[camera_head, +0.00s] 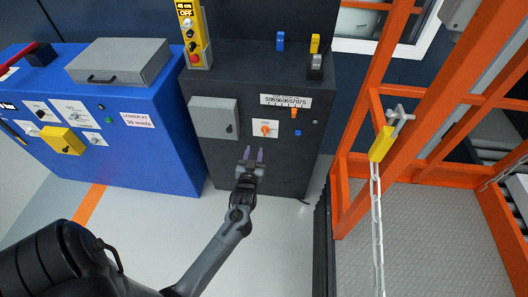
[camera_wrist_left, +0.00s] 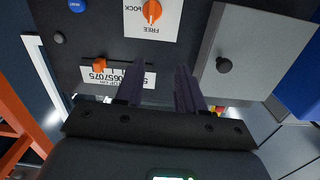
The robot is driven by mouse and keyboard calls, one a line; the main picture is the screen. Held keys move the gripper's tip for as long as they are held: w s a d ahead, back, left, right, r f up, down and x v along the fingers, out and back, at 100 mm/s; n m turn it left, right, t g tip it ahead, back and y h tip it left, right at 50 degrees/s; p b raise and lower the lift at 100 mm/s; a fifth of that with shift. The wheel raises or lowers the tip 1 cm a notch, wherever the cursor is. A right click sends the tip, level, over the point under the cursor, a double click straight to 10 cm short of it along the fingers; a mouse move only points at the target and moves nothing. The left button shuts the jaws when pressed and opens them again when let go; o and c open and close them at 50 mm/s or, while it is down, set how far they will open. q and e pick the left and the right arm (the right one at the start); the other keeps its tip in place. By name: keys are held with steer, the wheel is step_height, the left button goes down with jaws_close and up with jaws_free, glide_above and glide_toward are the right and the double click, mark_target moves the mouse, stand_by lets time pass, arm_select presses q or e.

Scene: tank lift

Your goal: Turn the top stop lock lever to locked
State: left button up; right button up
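The orange lever (camera_head: 265,129) sits on a white label on the front of the dark cabinet. In the left wrist view the same lever (camera_wrist_left: 152,11) is at the top edge, on a label reading LOCK and FREE. I cannot tell which mark it points at. My left gripper (camera_head: 253,155) is just below and slightly left of the lever in the head view, apart from it. In the left wrist view its two dark fingers (camera_wrist_left: 159,80) stand apart with nothing between them. My right gripper is not in view.
An orange pointer (camera_head: 294,112) sits under a numbered scale (camera_head: 285,100). A blue button (camera_head: 298,133) and a grey box (camera_head: 213,118) flank the lever. A blue cabinet (camera_head: 160,155) stands left, an orange frame (camera_head: 358,165) right.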

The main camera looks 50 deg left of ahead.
arm_select(q)
steer(key=b, duration=0.5)
glide_toward(265, 134)
steer(key=v, duration=0.3)
steer(key=n, duration=0.1)
arm_select(e)
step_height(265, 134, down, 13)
steer(key=b, duration=0.5)
steer(key=shift+b, duration=0.4)
arm_select(q)
steer(key=x, duration=1.1)
steer(key=shift+a, duration=0.2)
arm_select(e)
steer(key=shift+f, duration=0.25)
arm_select(q)
jaws_close()
